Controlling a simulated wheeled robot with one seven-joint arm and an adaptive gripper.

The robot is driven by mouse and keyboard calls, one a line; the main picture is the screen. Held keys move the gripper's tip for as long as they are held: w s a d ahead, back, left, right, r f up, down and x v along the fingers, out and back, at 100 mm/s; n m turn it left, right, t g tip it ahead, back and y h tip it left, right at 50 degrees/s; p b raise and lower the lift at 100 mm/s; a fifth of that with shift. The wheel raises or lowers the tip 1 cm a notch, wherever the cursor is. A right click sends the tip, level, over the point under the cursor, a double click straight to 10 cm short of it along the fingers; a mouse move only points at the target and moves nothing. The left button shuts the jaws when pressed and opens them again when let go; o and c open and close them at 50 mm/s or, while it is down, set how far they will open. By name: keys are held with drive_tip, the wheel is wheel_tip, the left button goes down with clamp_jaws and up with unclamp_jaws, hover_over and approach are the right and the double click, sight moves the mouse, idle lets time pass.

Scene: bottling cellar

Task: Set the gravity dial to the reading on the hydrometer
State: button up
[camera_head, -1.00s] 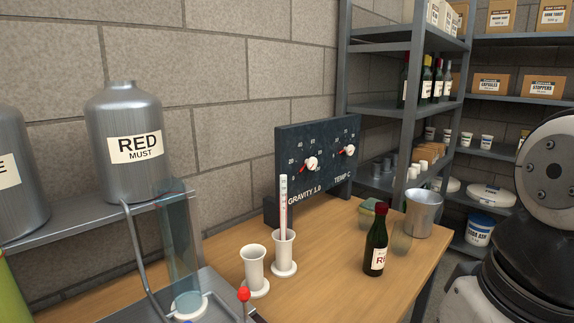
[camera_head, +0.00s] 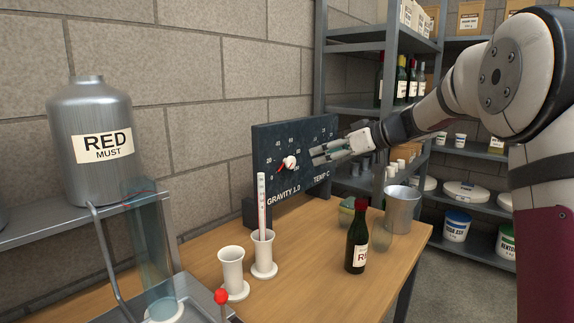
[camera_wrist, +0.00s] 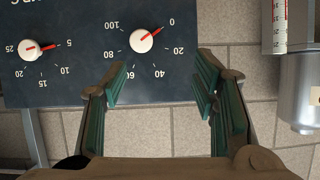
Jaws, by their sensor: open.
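The dark panel (camera_head: 262,140) stands at the back of the wooden bench. Its gravity dial (camera_head: 289,163) is a white knob with a red pointer, also in the wrist view (camera_wrist: 143,40), where the pointer is at about 0. The temperature dial (camera_wrist: 28,49) points near 5; my gripper hides it in the head view. The hydrometer (camera_head: 261,205) stands upright in a white jar (camera_head: 263,262); its reading is too small to tell. Part of it shows in the wrist view (camera_wrist: 273,22). My gripper (camera_head: 312,155) is open and empty before the panel, its fingers (camera_wrist: 160,82) apart from the gravity dial.
A second white jar (camera_head: 232,270) stands beside the hydrometer's jar. A dark wine bottle (camera_head: 357,240) and a metal beaker (camera_head: 402,208) stand towards the bench's right end. Metal shelving stands behind.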

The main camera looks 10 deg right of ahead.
sight(292, 162)
drive_tip(key=shift+t, duration=0.3)
drive_tip(key=x, duration=0.5)
drive_tip(key=w+d+x, duration=0.1)
drive_tip(key=x, duration=0.3)
drive_tip(key=w+d+x, duration=0.1)
drive_tip(key=x, duration=0.4)
drive_tip(key=shift+w+a+f, duration=0.1)
drive_tip(key=shift+w+f, duration=0.05)
drive_tip(key=c, duration=1.2)
